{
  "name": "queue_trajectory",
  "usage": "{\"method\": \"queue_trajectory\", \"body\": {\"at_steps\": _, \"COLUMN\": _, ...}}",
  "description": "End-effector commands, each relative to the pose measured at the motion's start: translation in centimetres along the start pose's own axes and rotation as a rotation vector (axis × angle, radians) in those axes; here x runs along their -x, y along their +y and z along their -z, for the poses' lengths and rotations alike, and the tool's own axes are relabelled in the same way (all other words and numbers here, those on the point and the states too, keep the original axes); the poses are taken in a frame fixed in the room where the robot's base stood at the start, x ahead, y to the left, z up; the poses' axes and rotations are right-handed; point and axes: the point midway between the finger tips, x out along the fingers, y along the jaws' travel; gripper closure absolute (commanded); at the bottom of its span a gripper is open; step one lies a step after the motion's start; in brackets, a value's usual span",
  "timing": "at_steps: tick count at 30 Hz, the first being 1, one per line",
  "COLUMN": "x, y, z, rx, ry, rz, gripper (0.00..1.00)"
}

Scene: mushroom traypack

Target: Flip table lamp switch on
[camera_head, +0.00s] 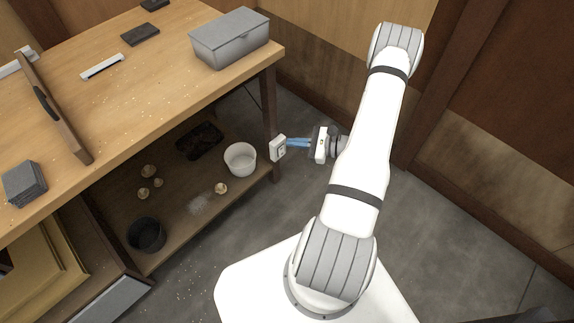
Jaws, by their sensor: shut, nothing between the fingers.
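A small pale switch box (278,148) is fixed by the table's right leg, below the tabletop. It has a darker patch on its face; the lever's position is too small to tell. My gripper (288,142) has blue fingers, shut and empty, pointing left at the switch box. The fingertips are at or very near its right face; I cannot tell whether they touch. No table lamp is clearly visible.
The wooden table (150,95) carries a grey lidded box (229,40) at its right corner. The lower shelf (180,215) holds a white bowl (240,160), a black pot (146,235) and several mushrooms. Grey floor (300,195) is open around my arm, with wooden walls behind.

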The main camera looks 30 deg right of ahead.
Motion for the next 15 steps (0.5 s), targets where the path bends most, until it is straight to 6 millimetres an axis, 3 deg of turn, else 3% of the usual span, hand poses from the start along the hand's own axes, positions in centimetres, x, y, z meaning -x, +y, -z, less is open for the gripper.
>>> {"method": "queue_trajectory", "body": {"at_steps": 1, "x": 0.5, "y": 0.6, "z": 4.3, "rx": -0.056, "ry": -0.004, "rz": 0.078, "gripper": 1.00}}
{"method": "queue_trajectory", "body": {"at_steps": 6, "x": 2.5, "y": 1.9, "z": 13.2, "rx": -0.186, "ry": -0.007, "rz": 0.315, "gripper": 1.00}}
{"method": "queue_trajectory", "body": {"at_steps": 10, "x": 3.7, "y": 3.0, "z": 17.6, "rx": -0.247, "ry": -0.001, "rz": 0.439, "gripper": 1.00}}
{"method": "queue_trajectory", "body": {"at_steps": 15, "x": 4.4, "y": 3.7, "z": 20.0, "rx": -0.281, "ry": 0.006, "rz": 0.511, "gripper": 1.00}}
